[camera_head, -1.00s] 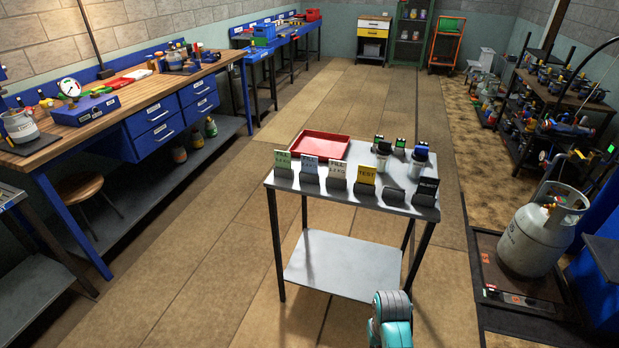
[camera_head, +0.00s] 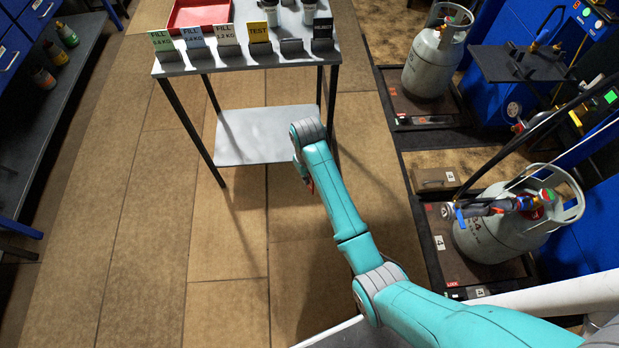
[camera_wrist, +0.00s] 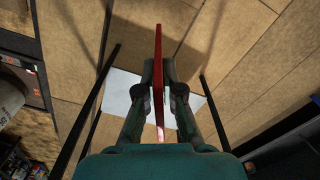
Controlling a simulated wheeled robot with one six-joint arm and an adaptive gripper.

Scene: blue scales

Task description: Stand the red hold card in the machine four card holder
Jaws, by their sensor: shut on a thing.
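My gripper (camera_wrist: 159,72) is shut on the red hold card (camera_wrist: 158,48). The card shows edge-on in the wrist view, upright between the fingertips and reaching beyond them. In the head view only a sliver of red (camera_head: 309,184) shows beside my wrist, and my arm hides most of the gripper. The gripper is left of that scale, over the floor in front of the metal table.
Gas cylinders stand on two scales at right, the nearer (camera_head: 490,235) with a hose. Floor left of the table is clear.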

